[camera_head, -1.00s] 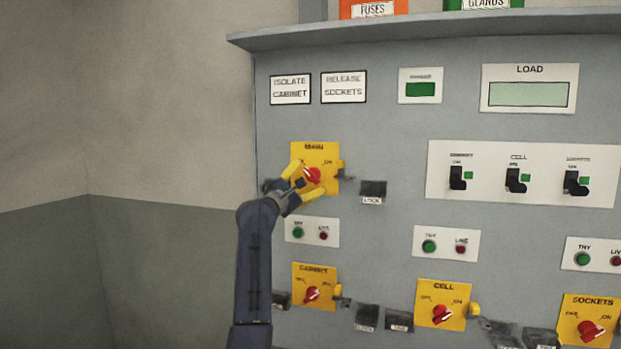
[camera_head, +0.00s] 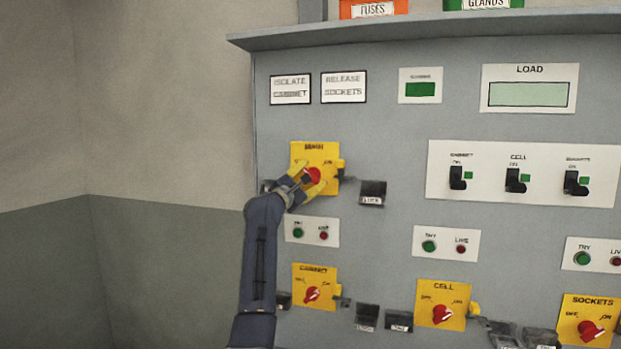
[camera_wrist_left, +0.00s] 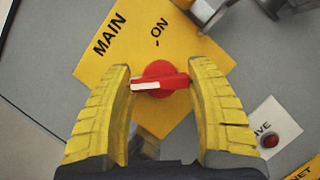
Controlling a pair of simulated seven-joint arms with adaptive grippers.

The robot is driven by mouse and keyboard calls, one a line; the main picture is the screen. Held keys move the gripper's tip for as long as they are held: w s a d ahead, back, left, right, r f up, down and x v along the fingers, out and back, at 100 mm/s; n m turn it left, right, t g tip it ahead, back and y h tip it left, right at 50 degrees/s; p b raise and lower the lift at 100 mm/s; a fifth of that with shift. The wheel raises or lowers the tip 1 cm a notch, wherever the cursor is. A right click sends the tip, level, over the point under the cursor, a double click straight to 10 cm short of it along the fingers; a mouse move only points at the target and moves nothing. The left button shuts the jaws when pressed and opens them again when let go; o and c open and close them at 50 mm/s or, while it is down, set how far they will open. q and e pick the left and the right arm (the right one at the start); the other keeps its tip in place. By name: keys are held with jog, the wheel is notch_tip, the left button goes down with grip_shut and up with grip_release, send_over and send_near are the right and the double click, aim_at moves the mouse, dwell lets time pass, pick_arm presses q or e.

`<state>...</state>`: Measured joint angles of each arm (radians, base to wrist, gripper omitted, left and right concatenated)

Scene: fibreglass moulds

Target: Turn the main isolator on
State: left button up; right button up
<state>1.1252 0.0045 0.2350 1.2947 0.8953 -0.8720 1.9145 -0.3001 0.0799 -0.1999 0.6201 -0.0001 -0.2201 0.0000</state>
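The main isolator is a yellow plate (camera_head: 314,151) labelled MAIN, at the panel's upper left, with a red rotary knob (camera_head: 314,175). In the left wrist view the knob (camera_wrist_left: 160,82) lies across the gap between my left gripper's fingers (camera_wrist_left: 162,85). Both ends of its bar meet the yellow fingers. Its white-marked end points left in that view, away from the ON label (camera_wrist_left: 159,32). In the head view my left gripper (camera_head: 311,184) is at the knob and partly hides it; the plate's OFF label is hidden. My right gripper is not in view.
A dark lock block (camera_head: 372,193) sits right of the main plate. A plate with green and red buttons (camera_head: 312,232) is just below. Further down are the cabinet (camera_head: 314,287), cell (camera_head: 443,303) and sockets (camera_head: 590,321) isolators. Free room lies left of the panel.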

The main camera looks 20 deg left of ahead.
pick_arm(q)
jog(key=c, duration=0.6)
jog(key=shift+m, duration=0.4)
jog(key=shift+r+m+g+h, duration=0.1)
jog(key=shift+m+g+h, duration=0.35)
jog(key=shift+m, duration=0.75)
jog(key=m+g, duration=0.2)
jog(key=m, duration=0.3)
jog(key=m+g, duration=0.1)
jog(key=m, duration=0.1)
jog(key=m+g+y, duration=0.1)
jog(key=m, duration=0.2)
jog(key=shift+d+m+g+y, duration=0.1)
jog(key=shift+m+g+y, duration=0.6)
jog(key=shift+m, duration=1.2)
